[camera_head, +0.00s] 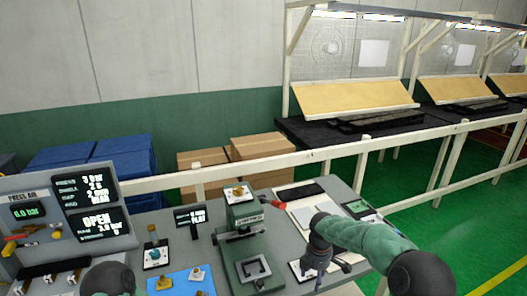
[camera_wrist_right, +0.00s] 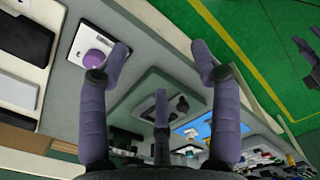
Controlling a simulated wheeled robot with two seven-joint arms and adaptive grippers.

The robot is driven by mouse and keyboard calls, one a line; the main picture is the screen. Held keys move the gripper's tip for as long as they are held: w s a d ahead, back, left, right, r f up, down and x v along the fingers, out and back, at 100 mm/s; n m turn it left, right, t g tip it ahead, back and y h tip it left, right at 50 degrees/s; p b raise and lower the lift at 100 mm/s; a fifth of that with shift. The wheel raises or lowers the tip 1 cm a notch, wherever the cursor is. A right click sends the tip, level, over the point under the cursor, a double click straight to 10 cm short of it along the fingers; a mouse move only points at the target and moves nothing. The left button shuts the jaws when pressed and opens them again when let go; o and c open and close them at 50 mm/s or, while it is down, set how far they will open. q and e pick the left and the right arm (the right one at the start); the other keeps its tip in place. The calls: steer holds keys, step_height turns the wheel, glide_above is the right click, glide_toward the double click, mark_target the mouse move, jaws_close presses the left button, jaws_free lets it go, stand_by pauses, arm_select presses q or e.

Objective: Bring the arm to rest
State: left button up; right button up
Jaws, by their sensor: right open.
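My right arm (camera_head: 370,240), with a green sleeve, comes in from the right in the head view. Its right gripper (camera_head: 318,274) points down over the right part of the grey bench (camera_head: 345,190). A white plate (camera_wrist_right: 84,42) with a round purple piece (camera_wrist_right: 97,58) lies below, beside the left finger. My left gripper does not show; a dark rounded part at the bottom left of the head view looks like mine.
A grey-green press (camera_head: 245,235) stands left of the right gripper. A blue mat (camera_head: 172,284) with small brass pieces and a display panel (camera_head: 75,205) are further left. A pale rail (camera_head: 270,163) runs behind the bench. Green floor (camera_head: 450,220) is clear at right.

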steer(key=s+a+f+m+y+b, duration=0.1)
steer(key=s+a+f+m, duration=0.15)
steer(key=s+f, duration=0.4)
steer(key=s+a+f+m+y+b, duration=0.1)
steer(key=s+a+f+m+b, duration=0.2)
steer(key=f, duration=0.6)
steer(key=s+a+f+m+y, duration=0.1)
steer(key=s+f+m, duration=0.3)
steer(key=f, duration=0.4)
arm_select(q)
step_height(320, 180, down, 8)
steer(key=b, duration=0.3)
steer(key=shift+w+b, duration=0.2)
steer(key=shift+b, duration=0.2)
arm_select(e)
steer(key=s+f+m, duration=0.4)
steer(key=s+m, duration=0.1)
steer(key=s, duration=0.4)
steer(key=s+f+m+y, duration=0.1)
steer(key=s+f+m, duration=0.3)
steer(key=s+m, duration=0.2)
steer(key=s, duration=0.2)
steer(key=shift+s+a+f, duration=0.2)
steer(key=shift+s+a, duration=0.15)
